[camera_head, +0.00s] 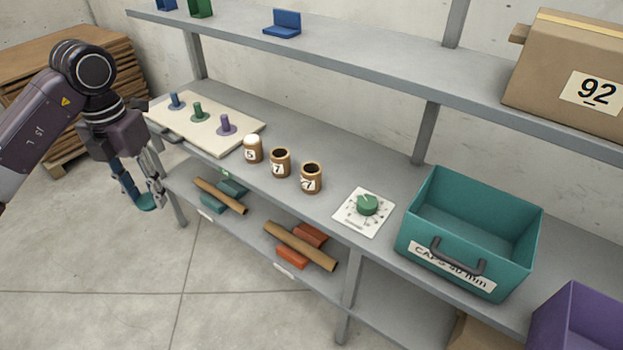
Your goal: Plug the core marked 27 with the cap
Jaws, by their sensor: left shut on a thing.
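Three short brown cores stand upright in a row on the middle shelf. The left core (253,150) has a pale closed top and a label that looks like 5. The middle core (280,163) is open at the top and reads 7. The right core (311,178) is also open at the top; its label ends in 7, its first digit unclear. My left gripper (145,196) is shut on a small teal piece (146,203), likely a cap, in front of the shelf's left end, well left of the cores. My right gripper is not in view.
A cream board (225,140) with three coloured pegs lies left of the cores. An upper shelf (340,55) overhangs behind. A purple bin (580,320) stands at right.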

